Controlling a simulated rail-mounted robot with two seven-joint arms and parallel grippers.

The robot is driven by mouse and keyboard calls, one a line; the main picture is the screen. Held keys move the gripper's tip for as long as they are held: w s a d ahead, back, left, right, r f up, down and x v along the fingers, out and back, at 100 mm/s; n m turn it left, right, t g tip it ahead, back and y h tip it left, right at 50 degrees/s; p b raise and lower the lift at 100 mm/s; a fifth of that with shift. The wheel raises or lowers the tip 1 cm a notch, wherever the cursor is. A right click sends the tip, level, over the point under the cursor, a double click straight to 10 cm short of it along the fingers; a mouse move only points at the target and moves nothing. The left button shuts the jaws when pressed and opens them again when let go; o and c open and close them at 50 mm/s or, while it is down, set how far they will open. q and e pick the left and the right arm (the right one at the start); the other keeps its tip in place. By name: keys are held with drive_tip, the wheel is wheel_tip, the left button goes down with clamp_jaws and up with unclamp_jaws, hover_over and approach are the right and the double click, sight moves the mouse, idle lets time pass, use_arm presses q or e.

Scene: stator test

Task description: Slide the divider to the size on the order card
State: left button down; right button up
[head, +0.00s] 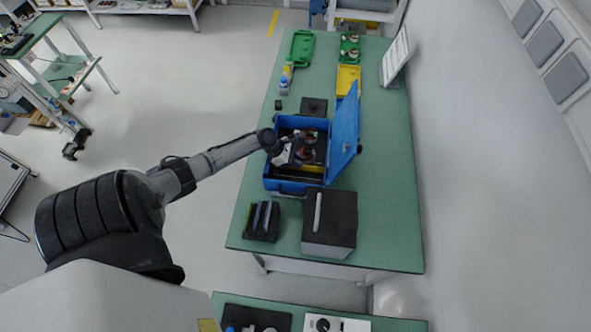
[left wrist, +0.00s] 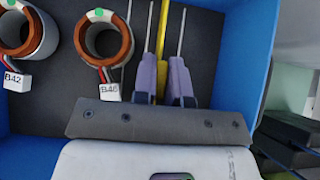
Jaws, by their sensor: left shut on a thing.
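The blue case (head: 268,160) stands on the green table with its lid (head: 345,135) raised on the right. Two copper-wound stators lie in it, one labelled B42 (left wrist: 38,38) and one whose label looks like B46 (left wrist: 122,45). A yellow divider (left wrist: 161,45) runs beside them; in the head view a yellow strip (head: 313,168) shows near the stators. My left gripper (head: 299,160) reaches into the case, its thin fingers (left wrist: 167,45) shut on the divider. A white card on a stand (head: 396,58) is at the back right, its print too small to read. My right gripper is out of view.
A dark box with a white bar (head: 330,225) and a small dark holder (head: 262,221) stand in front of the case. Green (head: 302,48) and yellow trays (head: 347,80) and small bottles (head: 286,80) are behind it. The right front of the table is clear.

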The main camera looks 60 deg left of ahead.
use_arm(q)
drive_tip(key=shift+w+a, duration=0.45)
drive_tip(key=shift+a, duration=0.15)
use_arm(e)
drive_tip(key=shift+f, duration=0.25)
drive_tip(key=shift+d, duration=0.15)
use_arm(q)
drive_tip(key=c, duration=1.2)
unclamp_jaws()
drive_tip(key=shift+o, duration=0.2)
drive_tip(key=shift+s+a+r, duration=0.2)
drive_tip(key=shift+s+r, duration=0.1)
drive_tip(key=shift+r, duration=0.1)
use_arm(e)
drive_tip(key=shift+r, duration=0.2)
use_arm(q)
drive_tip(key=p+v, duration=0.1)
drive_tip(key=v, duration=1.1)
drive_tip(key=shift+s+a+r, duration=0.2)
drive_tip(key=shift+s, duration=0.05)
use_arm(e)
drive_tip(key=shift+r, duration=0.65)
